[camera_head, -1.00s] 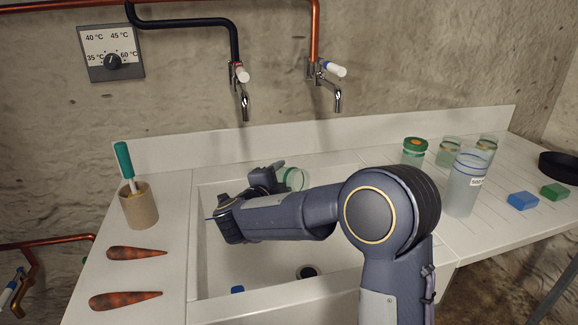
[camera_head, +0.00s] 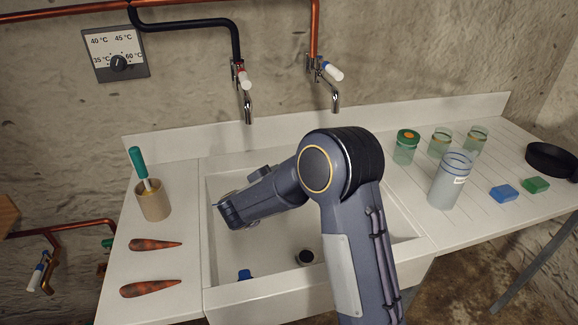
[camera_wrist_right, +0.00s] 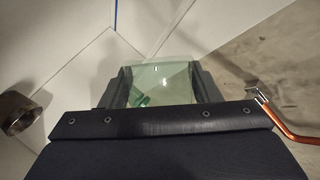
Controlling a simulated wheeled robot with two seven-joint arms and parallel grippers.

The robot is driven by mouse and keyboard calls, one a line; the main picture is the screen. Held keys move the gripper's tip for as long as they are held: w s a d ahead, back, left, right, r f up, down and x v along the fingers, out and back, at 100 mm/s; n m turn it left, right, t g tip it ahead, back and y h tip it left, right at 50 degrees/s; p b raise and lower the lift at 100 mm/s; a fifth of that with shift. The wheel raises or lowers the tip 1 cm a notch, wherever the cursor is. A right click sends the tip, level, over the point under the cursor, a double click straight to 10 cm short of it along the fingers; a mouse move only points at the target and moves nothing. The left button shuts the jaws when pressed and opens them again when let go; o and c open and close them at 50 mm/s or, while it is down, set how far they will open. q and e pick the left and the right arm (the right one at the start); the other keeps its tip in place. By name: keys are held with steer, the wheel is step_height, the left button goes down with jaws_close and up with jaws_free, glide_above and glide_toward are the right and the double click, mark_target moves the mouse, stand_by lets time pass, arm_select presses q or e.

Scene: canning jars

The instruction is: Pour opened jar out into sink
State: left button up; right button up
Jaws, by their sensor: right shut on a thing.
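My right arm reaches over the white sink (camera_head: 345,287). Its gripper (camera_head: 262,172) is over the basin's back left part, mostly hidden by my own wrist. In the right wrist view the gripper (camera_wrist_right: 161,86) is shut on a clear greenish glass jar (camera_wrist_right: 165,78), with a finger on each side. Some green shows low in the jar's outline; I cannot tell whether it is contents or something seen through the glass. The jar is mostly hidden in the head view, so its tilt is unclear. My left gripper is out of view.
Two taps (camera_head: 248,105) (camera_head: 335,98) hang above the sink. A dark drain (camera_head: 305,257) and a blue object (camera_head: 245,274) are in the basin. Two carrots (camera_head: 155,244) and a brush holder (camera_head: 153,203) stand left. Several jars (camera_head: 405,148), a tall container (camera_head: 449,180) and sponges (camera_head: 504,193) are right.

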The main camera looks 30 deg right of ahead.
steer(key=s+n+g+p, duration=0.1)
steer(key=p, duration=0.3)
steer(key=s+n+g+p, duration=0.1)
steer(key=n+p, duration=0.1)
steer(key=p, duration=0.2)
steer(key=d+n+g+p, duration=0.1)
steer(key=n+p, duration=0.1)
steer(key=p, duration=0.2)
steer(key=shift+s+f+p, duration=0.1)
steer(key=shift+s+p, duration=0.25)
steer(key=shift+s, duration=0.05)
steer(key=shift+s+f+n+g, duration=0.15)
steer(key=shift+f+n+g, duration=0.1)
steer(key=shift+n+g, duration=0.15)
steer(key=shift+f, duration=0.2)
steer(key=shift+r, duration=0.1)
